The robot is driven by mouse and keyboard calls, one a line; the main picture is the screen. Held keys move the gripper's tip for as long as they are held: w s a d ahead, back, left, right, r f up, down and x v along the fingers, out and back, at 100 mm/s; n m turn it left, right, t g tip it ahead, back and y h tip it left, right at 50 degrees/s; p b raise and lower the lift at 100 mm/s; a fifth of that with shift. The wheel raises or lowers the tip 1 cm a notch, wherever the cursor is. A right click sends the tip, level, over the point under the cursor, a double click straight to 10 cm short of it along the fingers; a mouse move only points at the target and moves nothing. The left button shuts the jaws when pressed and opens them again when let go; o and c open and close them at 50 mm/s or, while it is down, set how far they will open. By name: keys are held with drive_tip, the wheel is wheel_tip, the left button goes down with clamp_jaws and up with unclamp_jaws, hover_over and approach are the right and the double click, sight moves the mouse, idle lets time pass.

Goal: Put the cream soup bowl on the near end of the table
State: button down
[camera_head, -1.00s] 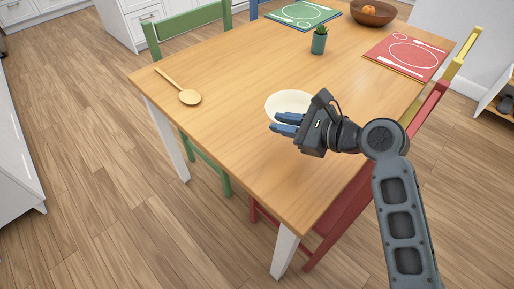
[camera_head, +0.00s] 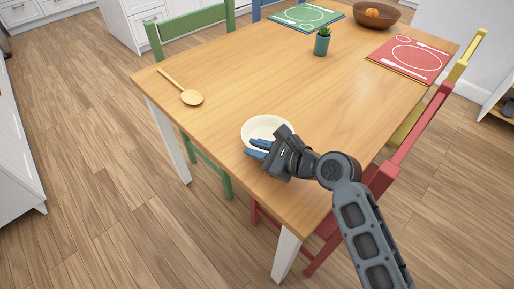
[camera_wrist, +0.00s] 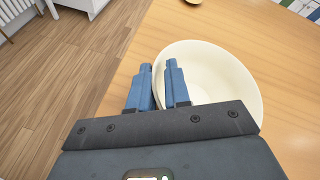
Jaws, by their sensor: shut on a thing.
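The cream soup bowl (camera_head: 262,126) is over the near part of the wooden table (camera_head: 262,75), close to its left edge. It looks upright; I cannot tell whether its base touches the wood. My gripper (camera_head: 258,149) is shut on the bowl's near rim. In the wrist view the blue fingers of my gripper (camera_wrist: 161,88) pinch the left wall of the bowl (camera_wrist: 215,80), one finger outside and one inside. The bowl's inside looks empty. Its near side is partly hidden by my gripper.
A wooden spoon (camera_head: 190,96) lies near the left edge. A potted plant (camera_head: 322,42), red placemat (camera_head: 410,58), green placemat (camera_head: 306,16) and brown fruit bowl (camera_head: 372,18) are farther back. Green (camera_head: 190,28) and red (camera_head: 405,150) chairs flank the table. Its near corner is bare.

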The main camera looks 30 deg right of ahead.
drive_tip(key=c, duration=1.1)
unclamp_jaws()
drive_tip(key=v, duration=1.2)
